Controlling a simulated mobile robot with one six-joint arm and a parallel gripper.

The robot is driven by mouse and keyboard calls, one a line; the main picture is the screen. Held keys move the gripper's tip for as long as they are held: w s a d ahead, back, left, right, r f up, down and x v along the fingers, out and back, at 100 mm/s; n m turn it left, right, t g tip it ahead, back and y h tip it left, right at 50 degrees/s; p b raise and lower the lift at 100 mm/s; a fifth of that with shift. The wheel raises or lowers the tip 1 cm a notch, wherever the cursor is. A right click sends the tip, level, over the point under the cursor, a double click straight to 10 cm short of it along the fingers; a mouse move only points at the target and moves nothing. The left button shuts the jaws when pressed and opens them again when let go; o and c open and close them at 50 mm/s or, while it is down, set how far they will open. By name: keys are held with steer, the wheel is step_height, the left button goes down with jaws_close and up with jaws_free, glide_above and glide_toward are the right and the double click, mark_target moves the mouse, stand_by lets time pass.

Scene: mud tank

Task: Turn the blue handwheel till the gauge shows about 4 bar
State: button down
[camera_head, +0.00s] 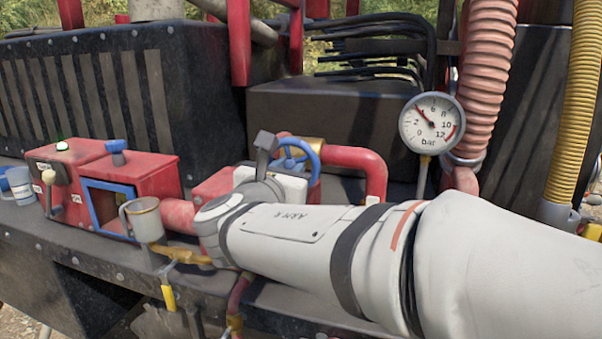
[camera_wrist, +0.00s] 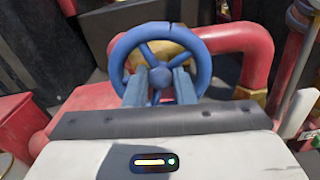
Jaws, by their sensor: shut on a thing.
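The blue handwheel (camera_wrist: 122,47) fills the middle of the wrist view, with spokes and a round hub. My gripper (camera_wrist: 159,82) has its two blue-grey fingers at the lower part of the wheel, on either side below the hub. It is shut on the handwheel; the exact contact is partly hidden. In the head view the handwheel (camera_head: 314,158) shows beside the white gripper body, which hides part of it. The round white pressure gauge (camera_head: 437,131) is marked in bar. Its needle points to the upper left, between 2 and 6, at about 4.
A red pipe (camera_head: 372,170) bends behind the wheel. A red box with a blue-framed opening (camera_head: 109,184) and a metal mug (camera_head: 146,220) are left of my arm. A ribbed red hose (camera_head: 487,75) rises beside the gauge. A yellow-handled valve (camera_head: 168,297) hangs below.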

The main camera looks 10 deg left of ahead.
steer(key=c, duration=1.5)
jaws_free()
steer(key=s+b, duration=0.2)
steer(key=s, duration=0.5)
steer(key=shift+s+a, duration=0.3)
steer(key=shift+s, duration=0.05)
